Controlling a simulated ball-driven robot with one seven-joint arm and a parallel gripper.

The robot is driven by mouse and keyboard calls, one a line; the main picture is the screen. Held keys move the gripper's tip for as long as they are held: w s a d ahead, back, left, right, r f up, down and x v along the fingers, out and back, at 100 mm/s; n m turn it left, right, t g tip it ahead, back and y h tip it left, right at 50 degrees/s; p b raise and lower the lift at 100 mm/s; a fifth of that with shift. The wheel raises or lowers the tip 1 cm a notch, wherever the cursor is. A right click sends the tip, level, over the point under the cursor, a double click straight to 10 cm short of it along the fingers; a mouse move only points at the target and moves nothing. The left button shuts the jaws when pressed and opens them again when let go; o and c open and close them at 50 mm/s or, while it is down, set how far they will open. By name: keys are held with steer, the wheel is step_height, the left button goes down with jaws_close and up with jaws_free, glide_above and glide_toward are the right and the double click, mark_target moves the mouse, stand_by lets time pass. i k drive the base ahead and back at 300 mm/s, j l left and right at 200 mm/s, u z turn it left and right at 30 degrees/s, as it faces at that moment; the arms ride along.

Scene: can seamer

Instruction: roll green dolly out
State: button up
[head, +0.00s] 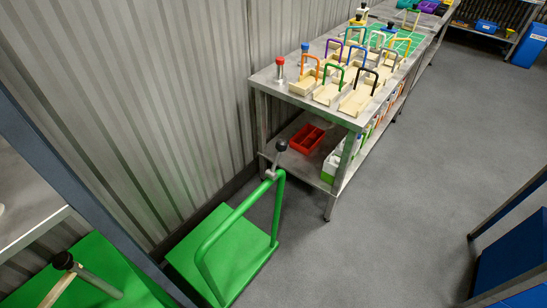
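The green dolly (238,250) stands on the floor at the lower middle of the head view, close to the corrugated wall. It has a flat green deck and an upright green tube handle (232,218). A short grey lever with a black ball knob (281,145) sits at the handle's upper corner. My gripper does not show in this view.
A steel workbench (262,84) with wooden handled carriers stands behind the dolly; a red tray (307,139) lies on its lower shelf. A blue-grey post (95,200) and another green surface (95,285) are at left. Blue boxes (515,255) stand at right. The middle grey floor is clear.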

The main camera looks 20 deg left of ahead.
mark_target(220, 258)
steer(key=k+j+u, duration=0.1)
steer(key=u, duration=0.75)
steer(key=k+j, duration=0.05)
